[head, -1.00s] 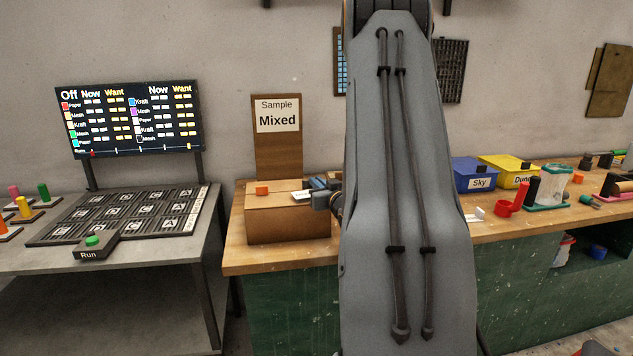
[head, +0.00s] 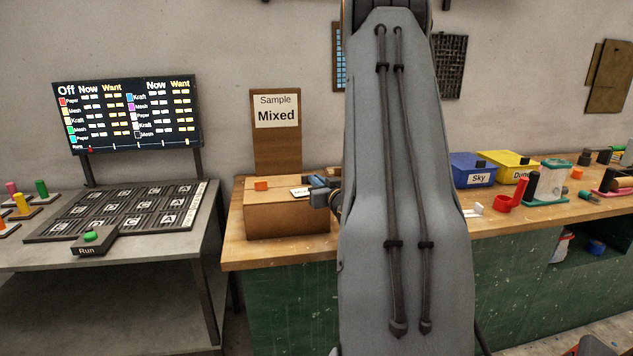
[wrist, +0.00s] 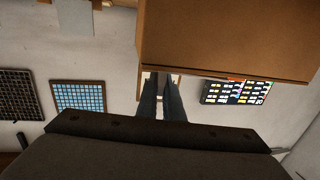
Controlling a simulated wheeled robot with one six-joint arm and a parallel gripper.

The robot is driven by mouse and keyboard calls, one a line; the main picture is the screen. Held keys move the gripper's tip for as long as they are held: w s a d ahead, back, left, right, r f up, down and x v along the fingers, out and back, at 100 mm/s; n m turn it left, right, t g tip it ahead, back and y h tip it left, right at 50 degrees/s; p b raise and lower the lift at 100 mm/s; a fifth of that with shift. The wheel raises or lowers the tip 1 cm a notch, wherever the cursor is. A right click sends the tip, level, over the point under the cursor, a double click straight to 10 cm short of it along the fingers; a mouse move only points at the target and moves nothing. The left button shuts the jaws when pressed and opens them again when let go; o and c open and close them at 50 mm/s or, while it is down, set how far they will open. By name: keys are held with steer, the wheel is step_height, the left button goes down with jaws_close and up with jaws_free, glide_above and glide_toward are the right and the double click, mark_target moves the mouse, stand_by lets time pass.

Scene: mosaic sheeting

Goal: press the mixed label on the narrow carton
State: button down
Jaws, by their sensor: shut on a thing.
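The narrow carton (head: 287,222) is a brown box standing upright at the left end of the wooden bench. It also shows upside down at the top of the wrist view (wrist: 225,35). My gripper (head: 318,191) is at the carton's top right in the head view, shut on the mixed label (head: 299,192). The label is a small white card with part of its dark print showing. It overlaps the carton's top in the picture; I cannot tell if they touch. In the wrist view my gripper's fingers (wrist: 163,98) are close together, and the label is not clearly visible.
A small orange block (head: 261,185) is on the carton's top left. A sample board (head: 276,157) reading Mixed stands behind it. The run button (head: 90,237) and panel (head: 125,211) are on the left table. Blue (head: 473,170) and yellow (head: 507,166) bins stand right of my arm.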

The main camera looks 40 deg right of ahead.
steer(key=c, duration=1.8)
jaws_free()
steer(key=shift+b+v, duration=0.85)
steer(key=shift+v, duration=3.1)
